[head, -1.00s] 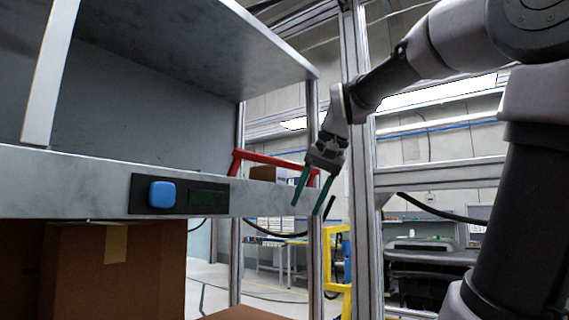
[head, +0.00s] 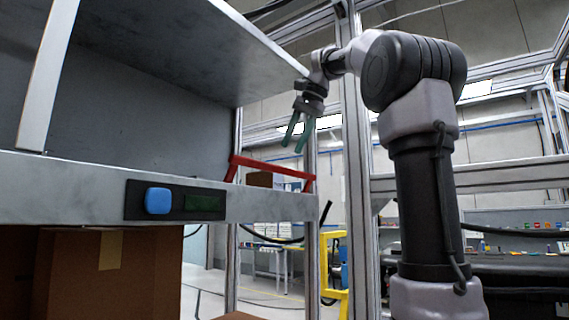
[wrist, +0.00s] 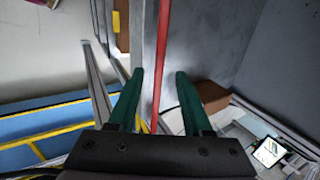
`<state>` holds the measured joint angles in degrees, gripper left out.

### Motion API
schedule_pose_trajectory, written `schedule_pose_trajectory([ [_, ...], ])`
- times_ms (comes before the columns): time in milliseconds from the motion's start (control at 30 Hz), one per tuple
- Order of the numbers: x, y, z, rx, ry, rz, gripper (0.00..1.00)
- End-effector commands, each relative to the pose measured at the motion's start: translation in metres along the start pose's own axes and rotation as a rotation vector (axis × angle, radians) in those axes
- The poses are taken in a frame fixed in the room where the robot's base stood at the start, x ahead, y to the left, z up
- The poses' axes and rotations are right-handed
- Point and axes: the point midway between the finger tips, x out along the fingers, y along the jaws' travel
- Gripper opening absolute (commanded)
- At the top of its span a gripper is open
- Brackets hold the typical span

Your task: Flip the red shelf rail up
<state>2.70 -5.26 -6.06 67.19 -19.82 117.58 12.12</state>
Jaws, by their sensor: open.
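The red shelf rail (head: 270,167) is a thin red bar at the right end of the grey metal shelf (head: 80,186), with its ends bent down toward the shelf edge. My gripper (head: 298,139) is open and empty, with its green fingers pointing down just above the rail's right part. In the wrist view the red rail (wrist: 162,60) runs lengthwise between the two open green fingers (wrist: 157,85). I cannot tell whether either finger touches it.
A dark panel with a blue button (head: 159,201) is on the shelf's front face. A metal post (head: 357,170) stands close to the right of my gripper. A brown box (head: 259,179) shows behind the rail. Cardboard boxes (head: 85,270) stand below the shelf.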

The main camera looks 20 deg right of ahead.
Motion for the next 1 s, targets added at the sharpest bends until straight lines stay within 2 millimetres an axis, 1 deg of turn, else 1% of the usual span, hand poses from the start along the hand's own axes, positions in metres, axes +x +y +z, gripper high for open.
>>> schedule_pose_trajectory([
  [33, 0.011, 0.001, 0.001, 0.0, -0.004, 0.002, 0.5],
  [100, 0.025, 0.001, 0.001, 0.0, -0.002, 0.002, 0.5],
  [300, 0.054, 0.0, 0.001, -0.001, -0.001, 0.0, 0.5],
  [400, 0.062, 0.0, 0.001, -0.001, 0.0, 0.0, 0.5],
  [500, 0.066, 0.0, 0.001, -0.001, -0.001, -0.001, 0.5],
  [733, 0.066, 0.0, 0.001, -0.001, 0.0, -0.001, 0.5],
  [767, 0.066, 0.0, 0.001, -0.001, 0.0, -0.001, 0.46],
  [800, 0.066, 0.0, 0.001, -0.001, 0.0, -0.001, 0.31],
  [867, 0.066, 0.0, 0.0, -0.001, 0.0, -0.001, 0.08],
  [900, 0.066, 0.0, 0.0, -0.001, 0.0, -0.001, 0.0],
  [1000, 0.066, 0.0, 0.0, -0.001, 0.0, -0.001, 0.0],
])
